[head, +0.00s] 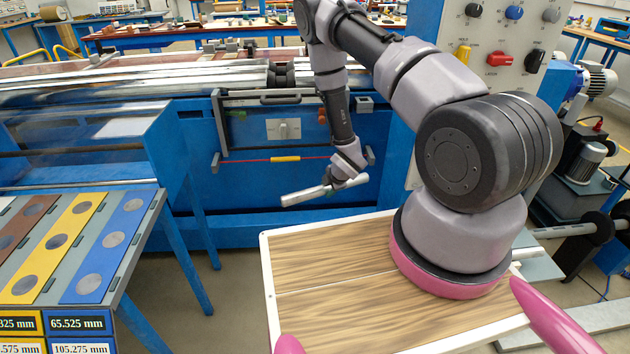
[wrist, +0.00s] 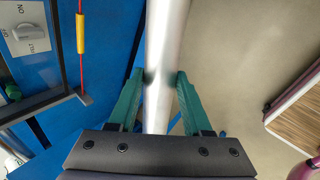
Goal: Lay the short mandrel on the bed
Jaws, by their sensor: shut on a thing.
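The mandrel is a plain silver-grey rod (head: 303,195), held nearly level in front of the blue machine and tilted slightly in the head view. My gripper (head: 335,186) is shut around it toward its right end, and a longer length sticks out to the left. In the wrist view the rod (wrist: 166,45) runs up between the green fingertips of my gripper (wrist: 160,80), which press on it from both sides. What looks like the bed is the long metal rails (head: 130,88) along the top of the blue machine, above and behind the gripper.
The blue machine front (head: 190,130) has a switch plate (head: 283,129) and a red rod with a yellow sleeve (head: 285,159). A table with coloured, holed strips (head: 100,240) stands at left. A control panel (head: 510,40) is at upper right. Grey floor (head: 225,285) is open between.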

